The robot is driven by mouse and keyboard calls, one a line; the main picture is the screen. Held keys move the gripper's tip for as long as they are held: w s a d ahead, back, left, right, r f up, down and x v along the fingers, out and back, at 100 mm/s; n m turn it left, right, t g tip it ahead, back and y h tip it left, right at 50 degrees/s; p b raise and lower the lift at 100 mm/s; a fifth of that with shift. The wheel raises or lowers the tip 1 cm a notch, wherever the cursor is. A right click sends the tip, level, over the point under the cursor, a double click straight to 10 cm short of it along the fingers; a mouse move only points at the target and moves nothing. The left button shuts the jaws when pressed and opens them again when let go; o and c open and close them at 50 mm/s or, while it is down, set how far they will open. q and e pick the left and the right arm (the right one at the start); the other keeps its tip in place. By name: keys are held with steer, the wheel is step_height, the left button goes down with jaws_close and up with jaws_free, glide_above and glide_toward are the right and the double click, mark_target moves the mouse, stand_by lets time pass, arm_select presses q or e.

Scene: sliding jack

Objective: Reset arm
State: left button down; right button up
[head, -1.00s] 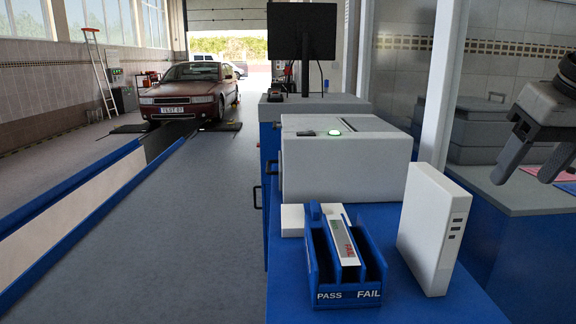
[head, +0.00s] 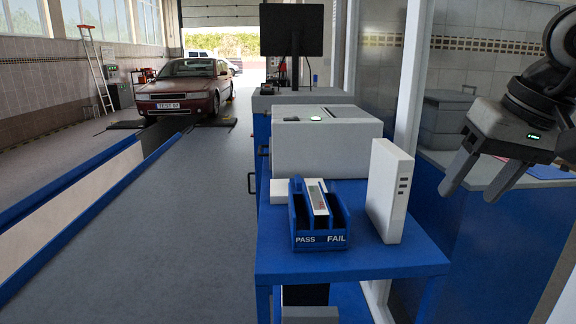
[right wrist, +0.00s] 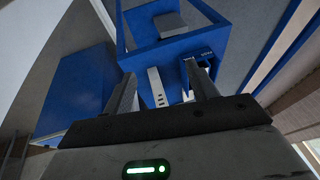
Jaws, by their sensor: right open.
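My right gripper (head: 474,180) hangs at the right of the head view, open and empty, with its fingers pointing down and left. It is to the right of the blue table and apart from everything on it. The right wrist view also shows its two spread fingers (right wrist: 163,95), with the table beyond them. My left gripper is not in view.
The blue table (head: 390,262) holds a PASS/FAIL holder (head: 318,239) with a white device (head: 317,197) in it, an upright white box (head: 388,192) and a larger grey-white box (head: 326,143). A white post (head: 404,100) stands behind. A car (head: 186,88) is farther off.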

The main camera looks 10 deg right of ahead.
steer(key=a+f+m+g+y, duration=0.1)
steer(key=a+f+m+y, duration=0.2)
steer(key=a+m+y, duration=0.45)
steer(key=s+a+f+m+g+y, duration=0.1)
steer(key=a+f+m+y, duration=0.3)
steer(key=a, duration=0.6)
steer(key=a+f+m+g+y, duration=0.1)
steer(key=a+f+m+y, duration=0.1)
steer(key=a+m+y, duration=0.65)
steer(key=w+d+f+m+t+h, duration=0.25)
steer(key=f+m+t+h, duration=0.45)
steer(key=m, duration=0.9)
steer(key=w+d+f+m+t+h, duration=0.1)
steer(key=d+f+m+t+h, duration=0.3)
steer(key=f+m+t, duration=0.85)
steer(key=s+d+f+m+g+h, duration=0.3)
steer(key=s+f+m+g+h, duration=0.4)
steer(key=s+f+m+g, duration=0.3)
steer(key=s+f+m, duration=0.4)
steer(key=f+m, duration=0.4)
steer(key=m, duration=0.1)
steer(key=shift+d+h, duration=0.15)
steer(key=shift+h, duration=0.25)
steer(key=shift+m, duration=0.25)
